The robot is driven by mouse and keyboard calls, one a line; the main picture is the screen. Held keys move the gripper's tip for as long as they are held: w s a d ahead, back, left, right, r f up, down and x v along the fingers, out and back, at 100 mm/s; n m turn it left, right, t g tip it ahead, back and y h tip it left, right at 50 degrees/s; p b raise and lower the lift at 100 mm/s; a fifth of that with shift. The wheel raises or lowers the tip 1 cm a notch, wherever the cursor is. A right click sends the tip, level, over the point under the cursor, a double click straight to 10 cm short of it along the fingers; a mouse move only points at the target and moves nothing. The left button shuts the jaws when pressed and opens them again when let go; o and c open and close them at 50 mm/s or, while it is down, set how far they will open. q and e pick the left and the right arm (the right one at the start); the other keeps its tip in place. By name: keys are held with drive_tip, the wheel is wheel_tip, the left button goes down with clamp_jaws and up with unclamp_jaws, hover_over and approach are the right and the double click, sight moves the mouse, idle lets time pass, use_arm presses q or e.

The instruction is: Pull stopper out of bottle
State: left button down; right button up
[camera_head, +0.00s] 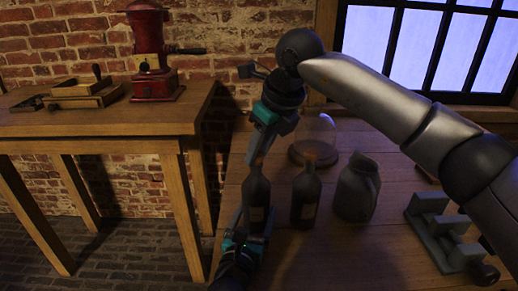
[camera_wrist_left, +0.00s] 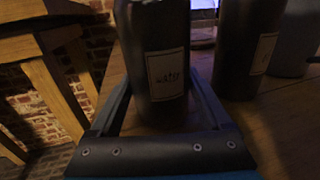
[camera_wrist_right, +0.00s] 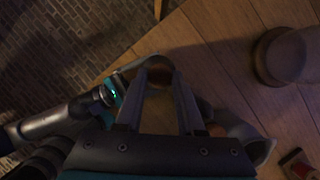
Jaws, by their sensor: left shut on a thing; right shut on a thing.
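A dark bottle (camera_head: 257,190) with a pale label stands upright near the left edge of the wooden table. My left gripper (camera_head: 245,222) is shut around its lower body. The left wrist view shows the same bottle (camera_wrist_left: 158,45) between the two fingers. My right gripper (camera_head: 257,150) comes down from above and is shut on the stopper at the bottle's mouth. The stopper is mostly hidden by the fingers; the right wrist view shows a brownish round top (camera_wrist_right: 158,78) between the fingertips. I cannot tell whether the stopper is still seated in the neck.
A second dark bottle (camera_head: 306,197) stands close to the right, with a grey jug (camera_head: 357,190) beside it. A glass dome (camera_head: 316,132) stands behind. A metal tool (camera_head: 447,232) lies at right. A side table (camera_head: 120,122) holds a red grinder (camera_head: 148,55).

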sight(259, 155)
clamp_jaws()
drive_tip(key=shift+r, duration=0.3)
idle(0.7)
drive_tip(key=shift+r, duration=0.9)
drive_tip(key=shift+r, duration=0.1)
drive_tip(key=shift+r, duration=1.9)
use_arm(q)
unclamp_jaws()
